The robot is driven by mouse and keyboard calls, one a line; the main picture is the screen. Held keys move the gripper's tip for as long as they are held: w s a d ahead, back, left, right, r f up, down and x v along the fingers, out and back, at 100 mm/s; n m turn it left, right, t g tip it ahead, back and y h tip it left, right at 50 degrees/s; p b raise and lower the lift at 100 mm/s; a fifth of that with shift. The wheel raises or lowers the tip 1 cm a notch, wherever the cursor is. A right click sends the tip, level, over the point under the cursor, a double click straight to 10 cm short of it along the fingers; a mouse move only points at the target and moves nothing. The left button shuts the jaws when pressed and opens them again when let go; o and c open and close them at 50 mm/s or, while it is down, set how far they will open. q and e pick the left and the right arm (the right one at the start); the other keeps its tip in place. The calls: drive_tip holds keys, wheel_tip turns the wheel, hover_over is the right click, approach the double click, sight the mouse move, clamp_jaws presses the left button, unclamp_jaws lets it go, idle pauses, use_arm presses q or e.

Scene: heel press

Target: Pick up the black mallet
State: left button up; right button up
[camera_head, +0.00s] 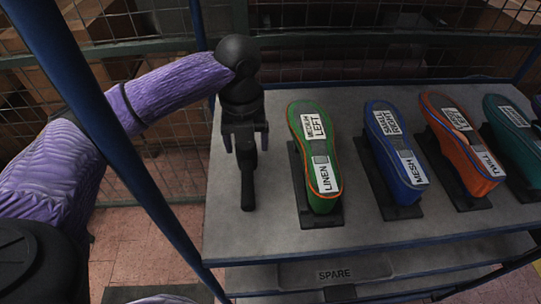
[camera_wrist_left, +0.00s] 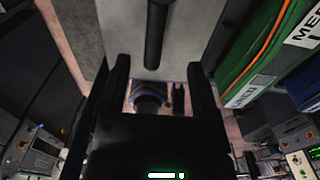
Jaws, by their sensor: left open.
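The black mallet (camera_head: 247,190) lies on the left part of the grey shelf top, its handle pointing toward the near edge. Its head is hidden behind my left gripper in the head view. My left gripper (camera_head: 246,143) is open and empty above the mallet, with one finger on each side of its line. In the left wrist view the mallet handle (camera_wrist_left: 157,35) runs down from the top edge, between the two open fingers (camera_wrist_left: 158,68). I cannot tell how high the fingers are above the shelf. My right gripper is not in view.
A green shoe form (camera_head: 321,173) on a black stand is right of the mallet. A blue one (camera_head: 396,160), an orange one (camera_head: 468,152) and a teal one (camera_head: 525,140) follow to the right. A blue post (camera_head: 110,140) stands left. A lower shelf has a SPARE label (camera_head: 335,274).

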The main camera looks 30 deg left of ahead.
sight(247, 175)
use_arm(q)
drive_tip(key=f, duration=0.3)
drive_tip(key=f+b, duration=0.1)
drive_tip(key=f, duration=0.2)
drive_tip(key=s+f+b, duration=0.1)
drive_tip(key=f, duration=0.2)
drive_tip(key=shift+f, duration=0.3)
drive_tip(key=shift+r, duration=0.1)
clamp_jaws()
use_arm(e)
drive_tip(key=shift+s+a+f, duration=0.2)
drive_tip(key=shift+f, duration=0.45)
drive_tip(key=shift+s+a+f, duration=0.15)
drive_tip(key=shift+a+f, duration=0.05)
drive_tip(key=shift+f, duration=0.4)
